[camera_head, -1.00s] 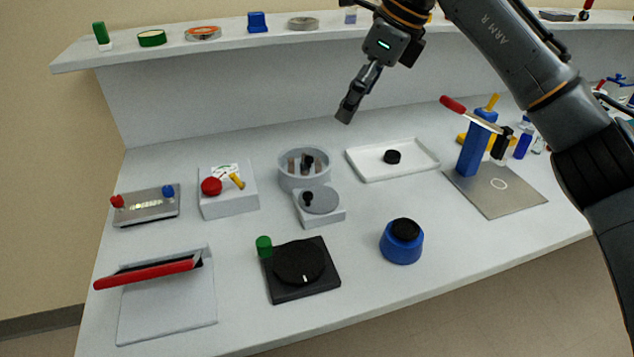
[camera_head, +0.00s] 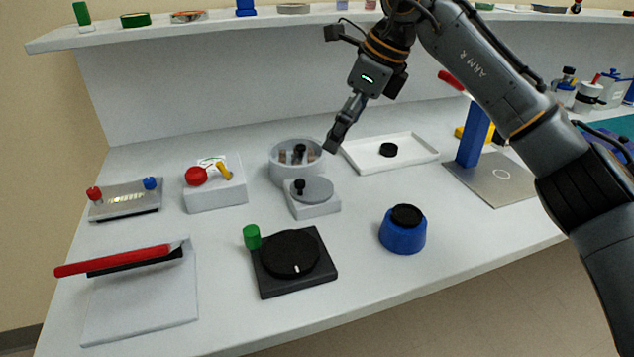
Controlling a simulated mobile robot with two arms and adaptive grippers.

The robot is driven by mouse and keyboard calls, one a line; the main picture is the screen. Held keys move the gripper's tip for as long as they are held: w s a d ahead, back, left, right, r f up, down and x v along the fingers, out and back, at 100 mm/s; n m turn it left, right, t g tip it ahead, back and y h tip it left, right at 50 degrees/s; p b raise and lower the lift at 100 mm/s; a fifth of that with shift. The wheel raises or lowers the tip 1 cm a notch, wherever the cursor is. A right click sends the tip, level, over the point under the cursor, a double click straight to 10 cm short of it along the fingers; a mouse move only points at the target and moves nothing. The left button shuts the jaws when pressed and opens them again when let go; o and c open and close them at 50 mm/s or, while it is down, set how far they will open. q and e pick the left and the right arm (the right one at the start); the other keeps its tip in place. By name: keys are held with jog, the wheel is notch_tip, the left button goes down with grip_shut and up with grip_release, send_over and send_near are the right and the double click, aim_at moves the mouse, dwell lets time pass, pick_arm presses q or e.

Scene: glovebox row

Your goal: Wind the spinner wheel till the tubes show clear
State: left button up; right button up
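The spinner is a grey round tub (camera_head: 276,171) holding several small tubes (camera_head: 297,155) that look dull brownish-grey, with dark parts among them. In front of it, a grey wheel (camera_head: 317,190) with an upright black knob (camera_head: 299,186) lies on a light block (camera_head: 315,212). The knob is at the wheel's left side. My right gripper (camera_head: 333,145) hangs above and just right of the tub, apart from the wheel and knob. Its fingers appear as one narrow dark shape, so their opening is unclear, and nothing shows in them. My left gripper is out of view.
A white tray (camera_head: 420,157) with a black puck lies to the right. A blue pot with black cap (camera_head: 403,238) and a black dial with green knob (camera_head: 289,262) stand in front. A white box with red knob (camera_head: 215,195) is left. A shelf (camera_head: 220,22) runs behind.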

aim_at(312, 187)
jog(key=b+x, duration=0.1)
jog(key=x, duration=1.1)
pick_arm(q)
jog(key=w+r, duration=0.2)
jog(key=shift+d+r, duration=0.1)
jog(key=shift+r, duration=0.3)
pick_arm(e)
jog(key=shift+s, duration=0.1)
